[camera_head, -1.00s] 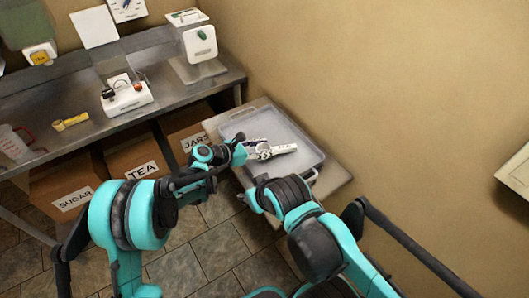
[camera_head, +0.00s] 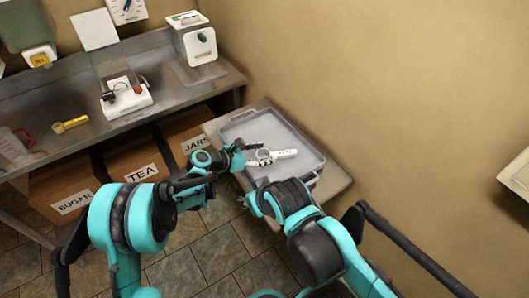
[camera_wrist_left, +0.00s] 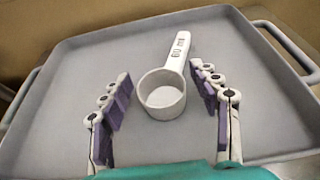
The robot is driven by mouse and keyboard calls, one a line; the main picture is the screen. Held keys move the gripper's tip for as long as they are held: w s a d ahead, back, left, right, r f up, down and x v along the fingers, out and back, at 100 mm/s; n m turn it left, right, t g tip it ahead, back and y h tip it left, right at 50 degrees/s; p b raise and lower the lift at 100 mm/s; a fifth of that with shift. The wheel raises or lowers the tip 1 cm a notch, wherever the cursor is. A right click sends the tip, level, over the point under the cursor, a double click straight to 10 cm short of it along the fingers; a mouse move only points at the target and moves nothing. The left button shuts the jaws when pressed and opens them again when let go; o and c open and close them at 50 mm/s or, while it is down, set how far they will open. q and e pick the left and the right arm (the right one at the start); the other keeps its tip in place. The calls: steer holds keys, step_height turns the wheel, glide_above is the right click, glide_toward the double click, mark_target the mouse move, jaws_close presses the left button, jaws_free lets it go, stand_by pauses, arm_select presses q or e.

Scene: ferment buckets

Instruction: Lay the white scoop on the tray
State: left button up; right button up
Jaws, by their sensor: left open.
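The white scoop (camera_head: 288,154) lies in the grey tray (camera_head: 312,160), its handle pointing right in the head view. In the left wrist view the scoop (camera_wrist_left: 161,98) rests on the flat floor of the tray (camera_wrist_left: 60,110), its marked handle pointing away from me. My left gripper (camera_head: 255,160) is at the scoop's cup end, over the tray's left part. In the wrist view its purple-padded fingers (camera_wrist_left: 160,88) are spread on either side of the cup, with gaps to both. My right arm reaches in front of the tray, but its gripper is hidden.
The tray sits on a small stand (camera_head: 336,181) beside the wall. A metal bench (camera_head: 75,95) at the left holds a scale (camera_head: 126,100), a white dispenser (camera_head: 197,46), a yellow scoop (camera_head: 70,124) and a clear jug (camera_head: 14,146). Labelled boxes (camera_head: 137,160) stand under it.

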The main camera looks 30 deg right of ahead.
arm_select(q)
steer(key=p+v, duration=0.2)
steer(key=v, duration=0.8)
steer(key=shift+w+a+r, duration=0.1)
steer(key=shift+a+r, duration=0.05)
steer(key=shift+r, duration=0.05)
steer(key=shift+a+r+p, duration=0.15)
steer(key=shift+a+p, duration=0.15)
steer(key=shift+a, duration=0.2)
arm_select(e)
steer(key=shift+r, duration=1.45)
